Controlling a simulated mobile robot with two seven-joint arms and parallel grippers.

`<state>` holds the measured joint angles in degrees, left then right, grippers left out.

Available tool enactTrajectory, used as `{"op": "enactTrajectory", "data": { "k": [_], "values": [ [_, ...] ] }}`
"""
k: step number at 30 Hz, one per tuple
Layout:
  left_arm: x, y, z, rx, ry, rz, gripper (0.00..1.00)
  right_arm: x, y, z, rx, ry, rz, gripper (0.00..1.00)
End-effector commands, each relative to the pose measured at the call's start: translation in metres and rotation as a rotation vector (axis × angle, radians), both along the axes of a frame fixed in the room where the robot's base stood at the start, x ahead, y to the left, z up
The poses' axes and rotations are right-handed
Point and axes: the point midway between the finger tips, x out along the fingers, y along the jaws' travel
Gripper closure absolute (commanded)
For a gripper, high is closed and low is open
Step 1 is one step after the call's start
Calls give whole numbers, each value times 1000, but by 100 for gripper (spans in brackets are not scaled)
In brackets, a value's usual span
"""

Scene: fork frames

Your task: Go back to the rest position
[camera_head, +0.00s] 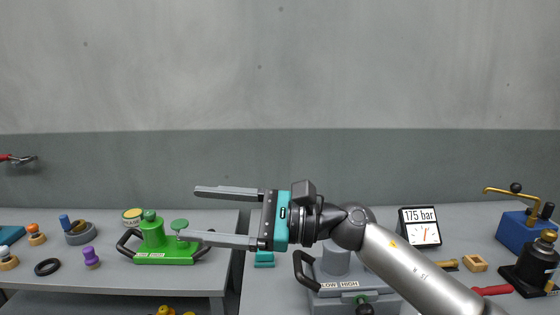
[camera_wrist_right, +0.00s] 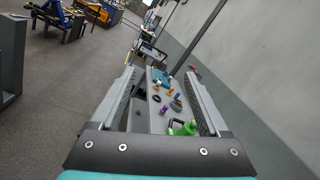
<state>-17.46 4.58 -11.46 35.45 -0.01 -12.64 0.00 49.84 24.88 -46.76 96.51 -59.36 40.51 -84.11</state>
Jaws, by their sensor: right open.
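My right gripper (camera_head: 220,215) is in the middle of the head view, its two long grey fingers pointing left and spread wide. Nothing is between them. It is in front of the gap between two grey benches, and its lower finger passes in front of the right end of a green device. In the right wrist view both fingers of my right gripper (camera_wrist_right: 165,100) show apart, with the left bench seen between them. My left gripper is not in view.
The left bench (camera_head: 100,276) holds a green device (camera_head: 165,257), a purple piece (camera_head: 91,257) and a black ring (camera_head: 47,267). The right bench holds a grey device (camera_head: 336,262), partly hidden by my arm, a "175 bar" display (camera_head: 420,227) and a blue block (camera_head: 517,232).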

Motion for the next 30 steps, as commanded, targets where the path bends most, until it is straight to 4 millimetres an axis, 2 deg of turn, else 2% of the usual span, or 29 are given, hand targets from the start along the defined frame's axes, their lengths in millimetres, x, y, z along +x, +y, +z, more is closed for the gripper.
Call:
{"op": "enactTrajectory", "data": {
  "k": [2, 6, 8, 11, 14, 17, 20, 23, 26, 27, 28, 30],
  "values": [
    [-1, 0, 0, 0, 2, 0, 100, 2, -2, 13, 179, 194, -59, 22],
    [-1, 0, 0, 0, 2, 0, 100, 19, -25, 26, 481, 546, -164, 22],
    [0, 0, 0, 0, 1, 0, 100, 28, -40, 25, 609, 702, -208, 22],
    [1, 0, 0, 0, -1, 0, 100, 43, -71, 11, 824, 966, -282, 22],
    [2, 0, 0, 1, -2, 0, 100, 55, -105, -15, 1040, 1226, -357, 22],
    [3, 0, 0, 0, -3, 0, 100, 58, -140, -53, 1259, 1479, -435, 22],
    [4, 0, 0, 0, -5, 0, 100, 52, -173, -100, 1486, 1720, -525, 22],
    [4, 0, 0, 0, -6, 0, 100, 32, -202, -153, 1720, 1940, -625, 22],
    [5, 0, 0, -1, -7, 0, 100, 0, -226, -206, 1965, 2133, -742, 22],
    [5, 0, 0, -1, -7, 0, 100, -17, -234, -226, 2067, 2198, -796, 22],
    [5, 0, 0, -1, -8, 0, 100, -30, -239, -240, -2048, -2146, 802, 22],
    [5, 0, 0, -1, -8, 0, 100, -62, -248, -268, -1952, -1964, 792, 22]
  ]
}}
